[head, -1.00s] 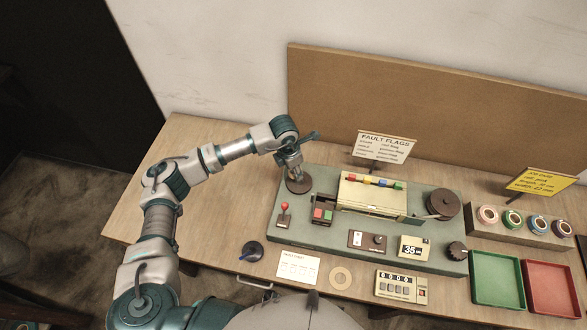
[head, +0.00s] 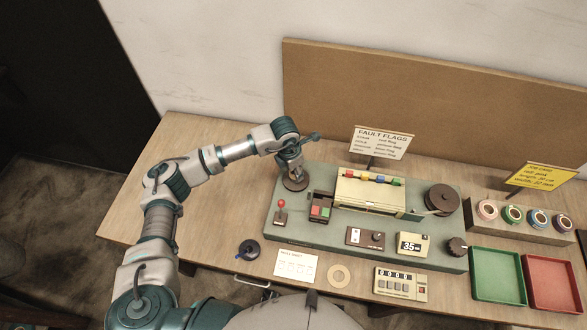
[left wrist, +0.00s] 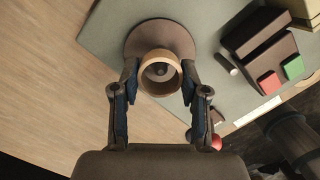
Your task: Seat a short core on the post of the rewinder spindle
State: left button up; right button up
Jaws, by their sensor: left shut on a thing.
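The short core is a tan ring (left wrist: 146,81) in the left wrist view, held between the two fingers of my left gripper (left wrist: 160,88). The rewinder spindle is a brown round disc (left wrist: 160,30) on the grey-green base, just behind the core; it also shows in the head view (head: 296,185). The dark post (left wrist: 160,70) shows inside the core's opening. I cannot tell whether the core rests on the disc or is held above it. In the head view my left gripper (head: 293,169) is over the spindle and hides the core. My right gripper is not in view.
Beside the spindle are a red-knobbed lever (head: 281,206) and a box with red and green buttons (head: 320,208). The cream machine housing (head: 370,192) stands to the right. Tape rolls (head: 513,214) and green (head: 497,278) and red (head: 551,283) trays are at the far right.

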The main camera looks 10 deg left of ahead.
pick_arm(q)
jog(key=shift+d, duration=0.25)
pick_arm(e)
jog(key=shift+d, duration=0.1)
pick_arm(q)
jog(key=shift+a+f+b, duration=0.25)
jog(key=shift+f+b, duration=0.1)
jog(key=shift+f, duration=0.1)
jog(key=shift+f+b, duration=0.55)
jog(key=shift+f, duration=0.25)
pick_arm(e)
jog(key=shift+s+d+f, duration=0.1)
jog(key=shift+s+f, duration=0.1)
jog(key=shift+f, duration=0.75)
pick_arm(q)
jog(key=o, duration=1.1)
